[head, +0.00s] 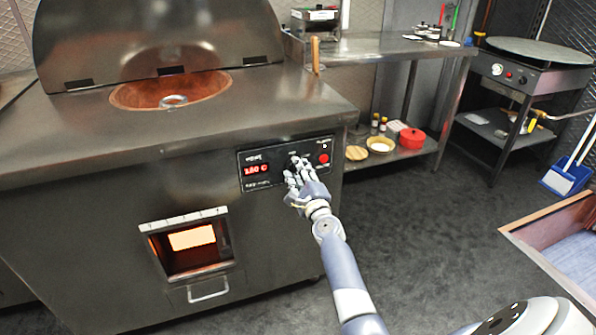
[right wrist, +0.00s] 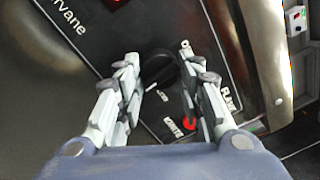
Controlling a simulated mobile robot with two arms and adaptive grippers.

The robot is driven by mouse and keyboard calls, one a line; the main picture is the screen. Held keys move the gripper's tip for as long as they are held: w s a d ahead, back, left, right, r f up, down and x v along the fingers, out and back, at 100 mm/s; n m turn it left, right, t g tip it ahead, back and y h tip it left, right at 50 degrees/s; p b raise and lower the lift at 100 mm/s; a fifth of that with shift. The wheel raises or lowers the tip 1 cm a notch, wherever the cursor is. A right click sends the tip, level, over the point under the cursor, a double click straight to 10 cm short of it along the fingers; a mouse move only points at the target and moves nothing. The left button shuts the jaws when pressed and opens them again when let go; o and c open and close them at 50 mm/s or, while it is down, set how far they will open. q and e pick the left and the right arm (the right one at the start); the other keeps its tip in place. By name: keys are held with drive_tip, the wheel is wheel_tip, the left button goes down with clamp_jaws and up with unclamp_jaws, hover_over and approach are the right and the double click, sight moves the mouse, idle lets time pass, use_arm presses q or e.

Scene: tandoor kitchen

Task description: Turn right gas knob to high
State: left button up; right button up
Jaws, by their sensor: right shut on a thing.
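The black control panel (head: 240,160) is on the front of the steel tandoor (head: 100,130). My right gripper (head: 299,176) reaches it from the lower right and covers part of it. In the right wrist view, a black round knob (right wrist: 158,69) sits between the fingers of my right gripper (right wrist: 160,80), which is shut on it. The knob's exact pointer direction is hard to make out. A red button (head: 323,158) is to the right of the gripper on the panel. My left gripper is not in view.
A red lit display (head: 256,169) is on the panel's left. Below is a glowing window (head: 193,238) with a handle (head: 208,290) under it. A steel side table (head: 380,45) stands at the back right.

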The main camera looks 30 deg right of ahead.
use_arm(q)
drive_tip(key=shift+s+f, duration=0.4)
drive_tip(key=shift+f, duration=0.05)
use_arm(e)
drive_tip(key=shift+m, duration=0.8)
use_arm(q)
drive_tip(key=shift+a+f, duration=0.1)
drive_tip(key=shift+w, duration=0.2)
use_arm(e)
drive_tip(key=o, duration=1.1)
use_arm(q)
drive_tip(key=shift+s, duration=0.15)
use_arm(e)
drive_tip(key=v, duration=1.2)
